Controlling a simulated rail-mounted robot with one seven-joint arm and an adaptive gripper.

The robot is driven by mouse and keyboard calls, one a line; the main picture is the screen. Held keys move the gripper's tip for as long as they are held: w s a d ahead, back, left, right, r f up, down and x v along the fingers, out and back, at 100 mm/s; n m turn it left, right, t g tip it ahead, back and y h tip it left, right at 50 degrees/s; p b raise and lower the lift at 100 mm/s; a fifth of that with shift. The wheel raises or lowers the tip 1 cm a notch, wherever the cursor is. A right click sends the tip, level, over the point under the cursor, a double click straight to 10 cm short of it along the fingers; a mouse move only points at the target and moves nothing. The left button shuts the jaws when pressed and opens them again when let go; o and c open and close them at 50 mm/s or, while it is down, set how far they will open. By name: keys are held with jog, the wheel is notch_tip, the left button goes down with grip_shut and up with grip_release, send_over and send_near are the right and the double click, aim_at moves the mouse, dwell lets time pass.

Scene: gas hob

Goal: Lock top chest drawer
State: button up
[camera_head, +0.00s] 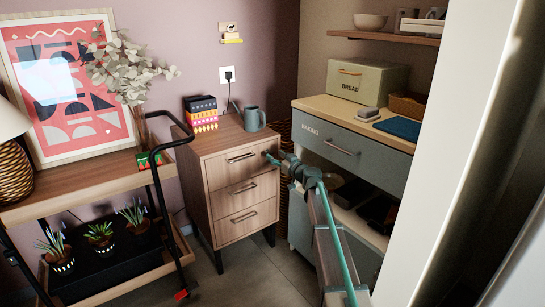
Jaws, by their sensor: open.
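A wooden chest (201,187) with three drawers stands against the wall in the middle of the view. Its top drawer (223,165) looks flush with the front and has a dark bar handle (241,157). My arm reaches in from the lower right. My gripper (269,157) is open at the right end of the top drawer front, to the right of the handle. It covers that corner, so any lock there is hidden. I cannot tell whether the fingers touch the drawer. The two lower drawers also look closed.
A teal mug (254,119) and patterned boxes (201,113) stand on the chest. A black-framed trolley (85,183) with plants is close on the left. A blue-grey baking cabinet (352,148) stands on the right, beside my arm. Floor in front is clear.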

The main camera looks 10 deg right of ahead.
aim_at(272, 153)
jog(key=shift+x, duration=1.55)
grip_shut()
